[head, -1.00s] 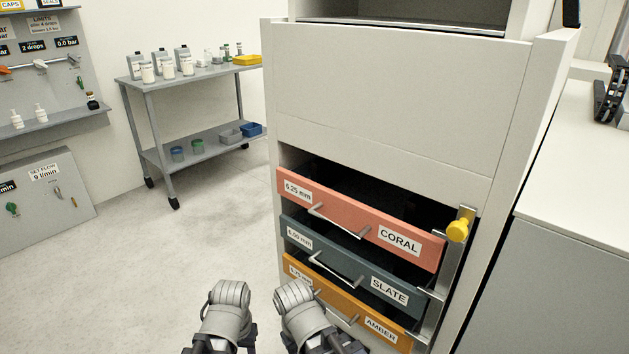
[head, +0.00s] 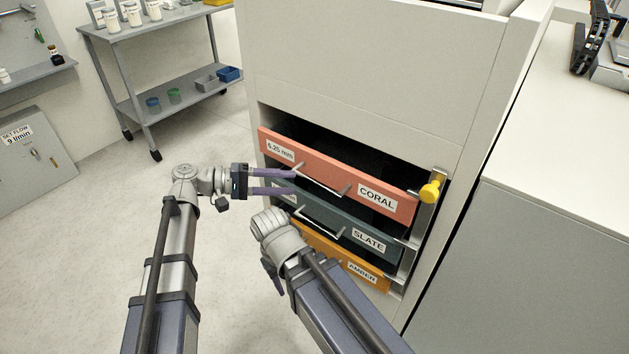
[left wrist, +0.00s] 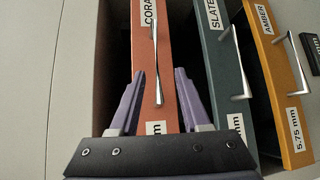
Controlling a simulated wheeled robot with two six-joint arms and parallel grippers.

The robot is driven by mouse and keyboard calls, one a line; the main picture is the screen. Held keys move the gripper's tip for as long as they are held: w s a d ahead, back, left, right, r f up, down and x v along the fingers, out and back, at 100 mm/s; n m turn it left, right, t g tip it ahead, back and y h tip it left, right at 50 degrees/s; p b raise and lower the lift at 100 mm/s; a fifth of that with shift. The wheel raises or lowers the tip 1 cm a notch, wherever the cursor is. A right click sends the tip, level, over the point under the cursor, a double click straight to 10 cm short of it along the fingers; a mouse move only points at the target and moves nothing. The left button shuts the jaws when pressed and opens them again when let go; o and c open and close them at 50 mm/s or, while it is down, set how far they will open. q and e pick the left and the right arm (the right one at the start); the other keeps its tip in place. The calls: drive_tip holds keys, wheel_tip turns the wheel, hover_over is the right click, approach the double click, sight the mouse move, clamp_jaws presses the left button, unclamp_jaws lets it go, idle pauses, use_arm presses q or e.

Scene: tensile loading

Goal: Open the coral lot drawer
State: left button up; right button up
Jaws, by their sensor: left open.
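The coral drawer (head: 325,172) is the top one of the stack, with a pale bar handle (head: 322,181) across its front. My left gripper (head: 295,182) is open and empty, at the left end of this handle. In the left wrist view, the coral drawer front (left wrist: 166,35) and its handle (left wrist: 157,60) lie in line with the gap between the spread purple fingers (left wrist: 160,73). I see no contact with the handle.
The slate drawer (head: 318,217) and amber drawer (head: 318,250) sit below. A yellow knob (head: 430,191) is on an upright metal bar (head: 412,243) at the drawers' right edge. A grey counter (head: 540,250) stands right; a wheeled cart (head: 172,110) is back left. The floor at left is clear.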

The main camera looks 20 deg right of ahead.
sight(315, 180)
use_arm(q)
drive_tip(key=shift+r+b+x, duration=0.15)
drive_tip(key=shift+b+x, duration=0.15)
drive_tip(key=shift+x, duration=1.65)
drive_tip(key=shift+r+b+x, duration=0.15)
drive_tip(key=shift+b+x, duration=0.1)
drive_tip(key=shift+x, duration=1.75)
clamp_jaws()
